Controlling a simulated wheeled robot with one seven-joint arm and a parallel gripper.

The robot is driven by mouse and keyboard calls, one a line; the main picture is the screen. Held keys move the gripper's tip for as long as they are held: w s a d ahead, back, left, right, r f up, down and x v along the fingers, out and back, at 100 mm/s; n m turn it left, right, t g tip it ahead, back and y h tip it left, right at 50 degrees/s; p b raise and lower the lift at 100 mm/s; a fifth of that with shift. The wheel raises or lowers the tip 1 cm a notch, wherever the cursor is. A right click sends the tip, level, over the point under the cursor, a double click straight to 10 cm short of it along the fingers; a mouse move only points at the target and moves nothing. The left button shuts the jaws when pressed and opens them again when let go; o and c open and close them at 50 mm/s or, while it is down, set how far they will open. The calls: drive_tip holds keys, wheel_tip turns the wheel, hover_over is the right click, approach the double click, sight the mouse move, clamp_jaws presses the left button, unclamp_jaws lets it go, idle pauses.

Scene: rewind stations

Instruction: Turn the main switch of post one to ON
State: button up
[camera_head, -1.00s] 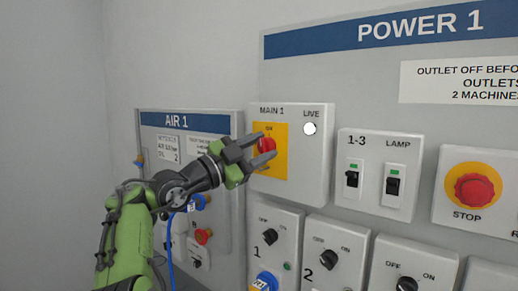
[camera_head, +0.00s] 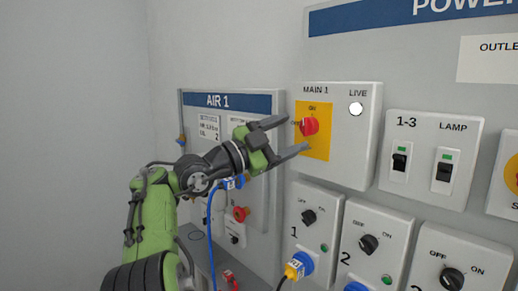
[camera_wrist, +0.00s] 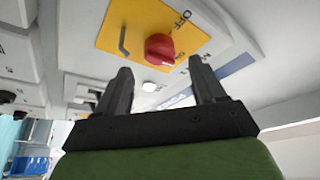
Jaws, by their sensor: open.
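The red main switch knob (camera_head: 309,126) of post one sits on a yellow plate (camera_head: 317,150) on the MAIN 1 box. ON is lettered above the knob and OFF to its left. In the wrist view the knob (camera_wrist: 160,48) shows whole, with a pale mark on the side towards the MAIN 1 lettering; its exact angle is hard to tell. My gripper (camera_head: 297,133) is open and empty, its fingers left of the knob and pointing at the box. In the wrist view the fingers (camera_wrist: 160,66) stand apart with nothing between them, clear of the knob.
The LIVE lamp (camera_head: 356,109) looks white. Lamp switches (camera_head: 399,163) are to the right. Outlet knobs (camera_head: 308,217) and a plug (camera_head: 298,266) are below. The AIR 1 panel (camera_head: 262,105) with a blue hose (camera_head: 210,225) lies behind my arm. Open wall is at left.

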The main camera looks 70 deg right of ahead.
drive_tip(key=b+v, duration=0.1)
drive_tip(key=v, duration=1)
drive_tip(key=shift+a, duration=0.35)
drive_tip(key=shift+w, duration=0.15)
drive_tip(key=n+t+p, duration=0.7)
drive_tip(key=n+p, duration=0.7)
drive_tip(key=p, duration=1)
approach(304, 128)
drive_tip(key=p+x, duration=0.1)
drive_tip(key=x, duration=0.8)
drive_tip(key=shift+d, duration=0.15)
